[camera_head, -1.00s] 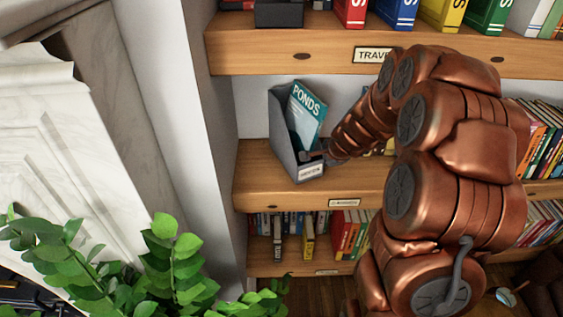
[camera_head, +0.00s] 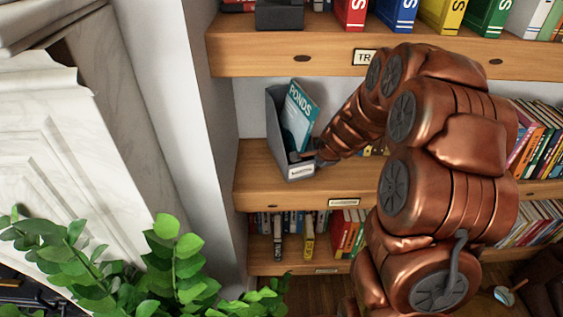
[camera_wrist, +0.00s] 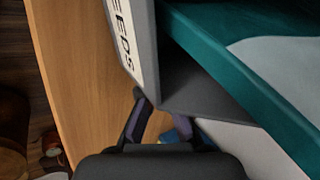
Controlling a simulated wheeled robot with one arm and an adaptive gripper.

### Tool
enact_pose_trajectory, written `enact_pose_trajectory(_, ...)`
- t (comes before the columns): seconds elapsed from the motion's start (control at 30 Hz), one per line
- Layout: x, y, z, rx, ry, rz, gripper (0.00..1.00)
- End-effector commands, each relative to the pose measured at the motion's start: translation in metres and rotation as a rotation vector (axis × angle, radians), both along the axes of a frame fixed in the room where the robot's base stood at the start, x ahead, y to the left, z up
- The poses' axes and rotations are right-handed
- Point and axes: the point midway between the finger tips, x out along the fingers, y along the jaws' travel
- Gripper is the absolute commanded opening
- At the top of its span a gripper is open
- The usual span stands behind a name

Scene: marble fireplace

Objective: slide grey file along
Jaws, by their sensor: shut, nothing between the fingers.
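The grey file (camera_head: 277,130) is an open-topped magazine holder. It stands at the left end of the middle shelf (camera_head: 260,185), close to the side wall, with a white label on its front. A teal book (camera_head: 299,118) marked PONDS leans inside it. My gripper (camera_head: 318,159) is at the file's right side, near the front corner. The teal book (camera_wrist: 235,80) fills the upper right there.
The shelf above holds coloured binders (camera_head: 397,14) and a dark box (camera_head: 280,14). Books stand on the lower shelf (camera_head: 290,262) and farther right. A leafy plant (camera_head: 165,265) is at the lower left. Bare shelf lies in front of the file.

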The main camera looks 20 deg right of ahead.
Motion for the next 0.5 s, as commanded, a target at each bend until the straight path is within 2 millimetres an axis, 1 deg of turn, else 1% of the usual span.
enact_pose_trajectory(0.5, 0.004, 0.013, 0.000, 0.001, 0.001, 0.001, 0.00)
